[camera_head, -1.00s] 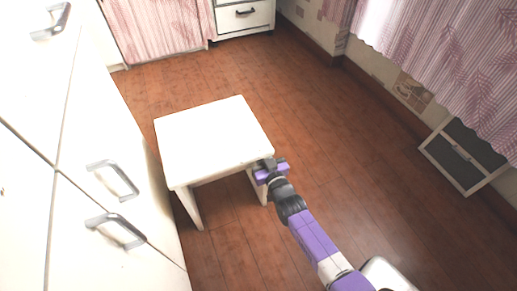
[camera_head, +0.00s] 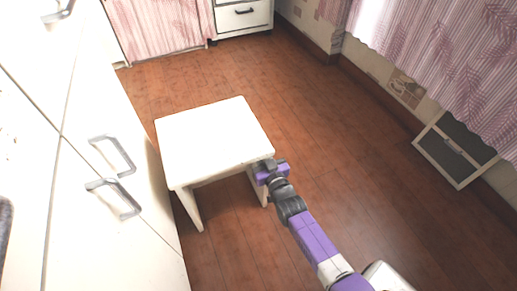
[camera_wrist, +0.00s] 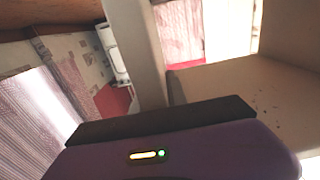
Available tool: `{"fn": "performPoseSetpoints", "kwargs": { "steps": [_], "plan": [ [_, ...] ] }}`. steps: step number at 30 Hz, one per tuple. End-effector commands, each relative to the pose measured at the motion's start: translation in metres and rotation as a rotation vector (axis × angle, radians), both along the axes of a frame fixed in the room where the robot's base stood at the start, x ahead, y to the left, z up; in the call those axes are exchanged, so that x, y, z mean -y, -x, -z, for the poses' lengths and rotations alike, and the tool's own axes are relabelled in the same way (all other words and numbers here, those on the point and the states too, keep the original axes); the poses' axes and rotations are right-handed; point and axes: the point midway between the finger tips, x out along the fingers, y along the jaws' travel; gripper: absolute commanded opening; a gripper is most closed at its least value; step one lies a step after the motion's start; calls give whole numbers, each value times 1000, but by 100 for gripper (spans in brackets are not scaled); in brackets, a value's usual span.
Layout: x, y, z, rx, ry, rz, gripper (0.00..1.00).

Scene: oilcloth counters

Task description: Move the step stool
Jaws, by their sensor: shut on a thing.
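The white step stool (camera_head: 212,140) stands upright on the wooden floor in the head view, close beside the white cabinets on the left. My gripper (camera_head: 266,166) is at the stool's near right corner, shut on the edge of its top. In the wrist view, pale surfaces of the stool (camera_wrist: 142,50) fill the middle and right, seen very close, just beyond the dark edge of my gripper. The fingertips themselves are mostly hidden by the stool and the gripper body.
White cabinets with grey handles (camera_head: 113,155) run along the left. A curtained unit (camera_head: 165,28) and a drawer (camera_head: 243,15) stand at the back. A grey framed panel (camera_head: 455,150) leans by the right wall under pink curtains (camera_head: 440,55). Floor (camera_head: 330,125) between stool and right wall is clear.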

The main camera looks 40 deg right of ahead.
Motion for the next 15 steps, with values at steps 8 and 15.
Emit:
{"fn": "performPoseSetpoints", "kwargs": {
  "steps": [8, 15],
  "plan": [
    [-1, 1, 1, -3, -1, -1, 44],
    [-1, 2, 0, -2, -1, -1, 44]
  ]
}}
